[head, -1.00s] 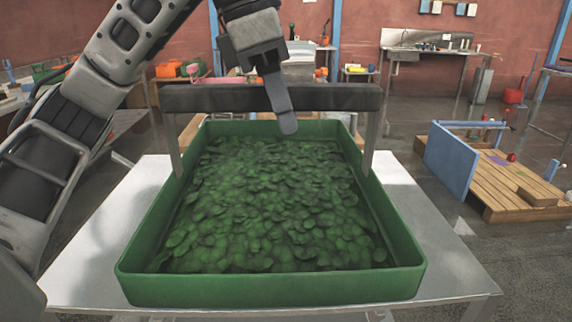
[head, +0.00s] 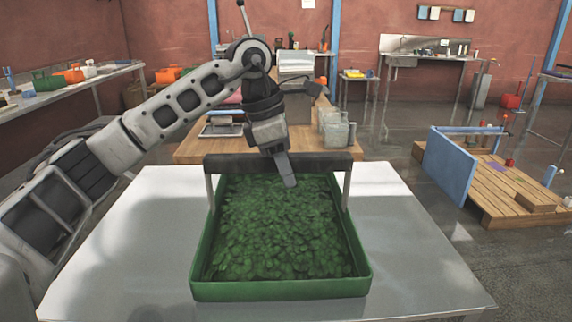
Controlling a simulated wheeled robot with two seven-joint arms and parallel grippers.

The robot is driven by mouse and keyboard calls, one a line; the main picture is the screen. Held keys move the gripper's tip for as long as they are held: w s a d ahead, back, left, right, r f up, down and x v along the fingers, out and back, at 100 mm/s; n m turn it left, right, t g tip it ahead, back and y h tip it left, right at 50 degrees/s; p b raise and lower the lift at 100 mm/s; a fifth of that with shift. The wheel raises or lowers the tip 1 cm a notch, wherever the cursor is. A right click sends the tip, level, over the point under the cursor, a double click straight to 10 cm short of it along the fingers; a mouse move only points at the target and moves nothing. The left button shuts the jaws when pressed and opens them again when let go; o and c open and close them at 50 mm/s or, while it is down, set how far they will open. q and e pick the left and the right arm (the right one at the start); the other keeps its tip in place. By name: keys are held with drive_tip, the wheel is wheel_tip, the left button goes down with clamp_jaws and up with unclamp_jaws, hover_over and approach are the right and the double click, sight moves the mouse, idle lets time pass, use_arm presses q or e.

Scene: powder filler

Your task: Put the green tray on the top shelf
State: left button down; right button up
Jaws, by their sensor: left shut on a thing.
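The green tray (head: 282,290) is filled with green leaves and has a dark handle bar (head: 230,163) across its far part on two light posts. It appears level over the white table in the middle of the head view; I cannot tell whether it rests on the table or hangs just above it. My left gripper (head: 287,172) comes down from above and is shut on the handle bar near its middle. My right gripper is not in view. I cannot make out the top shelf in this view.
The white table (head: 415,245) is bare left and right of the tray. Behind it stands a wooden table (head: 190,150) with clear jars (head: 337,130) and equipment. A wooden pallet with a blue panel (head: 450,165) lies on the floor at right. A long bench (head: 75,85) runs along the left.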

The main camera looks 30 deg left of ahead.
use_arm(q)
drive_tip(key=shift+f, duration=0.1)
drive_tip(key=c, duration=1.1)
unclamp_jaws()
drive_tip(key=shift+f, duration=0.1)
drive_tip(key=v, duration=1.2)
